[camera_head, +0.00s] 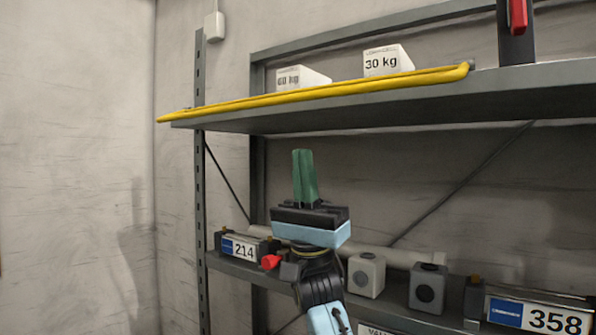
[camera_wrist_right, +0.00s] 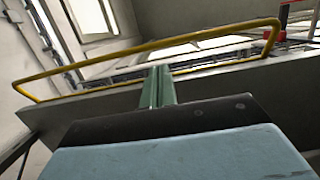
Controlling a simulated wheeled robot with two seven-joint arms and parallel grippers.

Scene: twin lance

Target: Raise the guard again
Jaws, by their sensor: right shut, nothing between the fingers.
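The guard is a long yellow rail (camera_head: 330,92) along the front edge of the upper shelf (camera_head: 400,100). In the head view it lies low against that edge, its right end bent at a pivot. In the right wrist view the yellow rail (camera_wrist_right: 212,34) shows from below as a long frame with bent ends. My right gripper (camera_head: 305,175) points up below the shelf, its green fingers shut and empty. In the right wrist view its fingertips (camera_wrist_right: 158,75) appear just under the rail; a gap remains in the head view. My left gripper is not in view.
Two white weight-labelled blocks, one marked 30 kg (camera_head: 385,62), stand on the upper shelf. A red-handled dark post (camera_head: 516,30) rises at its right. The lower shelf holds grey blocks (camera_head: 366,275), a unit labelled 214 (camera_head: 243,247) and one labelled 358 (camera_head: 540,315). Open space lies left.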

